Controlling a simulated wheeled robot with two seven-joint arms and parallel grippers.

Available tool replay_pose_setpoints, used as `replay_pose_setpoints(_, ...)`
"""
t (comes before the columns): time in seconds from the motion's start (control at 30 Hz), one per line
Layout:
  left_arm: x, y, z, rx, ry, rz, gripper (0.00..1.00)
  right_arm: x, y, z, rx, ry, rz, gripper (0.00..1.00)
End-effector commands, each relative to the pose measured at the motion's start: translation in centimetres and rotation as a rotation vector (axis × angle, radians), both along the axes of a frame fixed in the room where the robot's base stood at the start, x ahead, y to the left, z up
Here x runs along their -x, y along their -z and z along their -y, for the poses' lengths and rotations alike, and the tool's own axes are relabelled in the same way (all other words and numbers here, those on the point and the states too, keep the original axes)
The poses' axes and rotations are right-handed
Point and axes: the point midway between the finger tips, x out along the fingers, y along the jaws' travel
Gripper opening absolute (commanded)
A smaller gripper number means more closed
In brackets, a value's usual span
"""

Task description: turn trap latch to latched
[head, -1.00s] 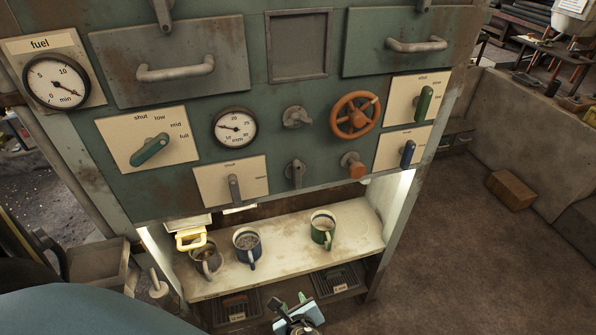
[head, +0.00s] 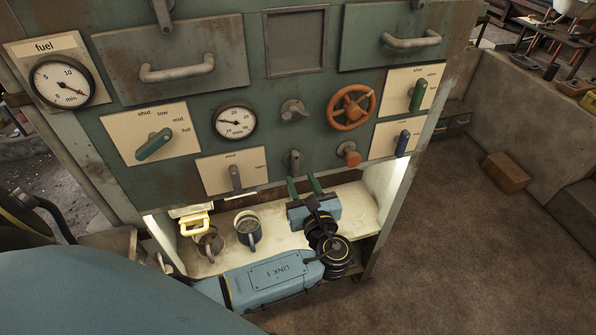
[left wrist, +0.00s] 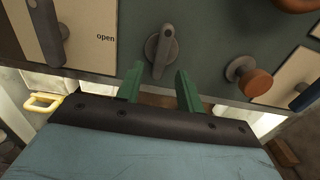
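My left gripper (head: 304,185) is open and empty, its two green fingers pointing up at the lower panel. In the left wrist view it shows too (left wrist: 160,86), fingers apart below a small grey turn handle (left wrist: 160,50). The handle (head: 293,162) has no readable label and is not between the fingertips. Left of it, a grey lever (head: 235,178) points up on a cream plate; in the wrist view this lever (left wrist: 46,32) has the word "open" to its right. No label naming the trap latch is legible, so I cannot tell which handle it is.
An orange knob (head: 349,154) is right of the gripper, below an orange handwheel (head: 351,107). A blue lever (head: 402,143) is farther right. Mugs (head: 248,230) stand on the shelf (head: 372,212) below; my arm hides part of it.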

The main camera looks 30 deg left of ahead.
Motion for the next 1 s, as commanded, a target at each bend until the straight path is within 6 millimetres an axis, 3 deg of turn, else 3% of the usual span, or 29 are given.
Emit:
replay_pose_setpoints(0.2,-1.9,0.0,-2.2,0.000,0.001,0.000,0.37,0.2,-0.2,0.0,0.001,0.001,-0.003,1.00)
replay_pose_setpoints(0.6,-2.3,0.1,-2.7,0.002,0.000,-0.001,0.37,0.2,-0.2,0.0,0.000,0.001,-0.004,1.00)
replay_pose_setpoints(0.9,-2.3,0.0,-2.7,0.002,0.001,-0.001,0.00,0.3,-0.2,-0.2,-0.002,0.001,-0.005,1.00)
replay_pose_setpoints(1.0,-2.3,0.1,-2.7,0.003,0.001,0.000,0.00,0.3,-0.2,-0.3,-0.003,0.001,-0.005,1.00)
